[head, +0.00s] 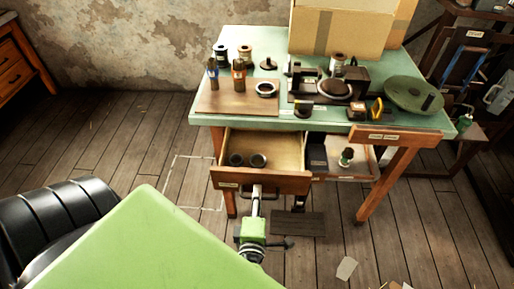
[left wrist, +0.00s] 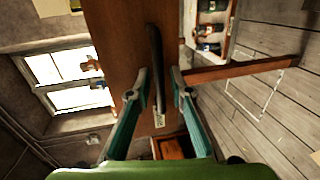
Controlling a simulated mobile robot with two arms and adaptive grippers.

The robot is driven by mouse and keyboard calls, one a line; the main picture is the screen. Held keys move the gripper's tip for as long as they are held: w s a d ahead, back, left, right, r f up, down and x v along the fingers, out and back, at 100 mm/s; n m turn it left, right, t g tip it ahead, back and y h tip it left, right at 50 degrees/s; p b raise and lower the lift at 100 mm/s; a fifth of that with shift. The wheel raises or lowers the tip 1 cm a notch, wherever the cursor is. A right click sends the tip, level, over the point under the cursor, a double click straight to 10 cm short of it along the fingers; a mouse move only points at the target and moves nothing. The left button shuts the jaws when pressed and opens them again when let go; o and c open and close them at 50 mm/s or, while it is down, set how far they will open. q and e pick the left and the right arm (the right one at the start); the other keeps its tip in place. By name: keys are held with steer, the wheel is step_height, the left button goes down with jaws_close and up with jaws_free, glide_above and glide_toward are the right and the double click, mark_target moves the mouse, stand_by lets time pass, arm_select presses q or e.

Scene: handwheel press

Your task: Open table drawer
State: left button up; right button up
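The table (head: 320,110) has a green top and wooden drawers. Its left drawer (head: 262,181) is pulled out, and two dark round pieces lie inside it. My left gripper (head: 257,196) is in front of the middle of this drawer's front. In the left wrist view, the brown drawer front (left wrist: 120,50) has a long dark handle (left wrist: 155,60). The teal fingers of my left gripper (left wrist: 158,93) are spread apart, one on each side of the handle, with visible gaps. Contact with the handle does not show. My right gripper is not in view.
Right of the drawer is a low compartment with a dark box (head: 317,158) and a small jar (head: 346,157). Spools, bottles, a press (head: 333,85) and a large cardboard box (head: 340,30) stand on the tabletop. A black seat (head: 60,215) is at lower left. Floor left of the table is clear.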

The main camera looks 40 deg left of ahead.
arm_select(q)
steer(key=v, duration=1.2)
stand_by(0.5)
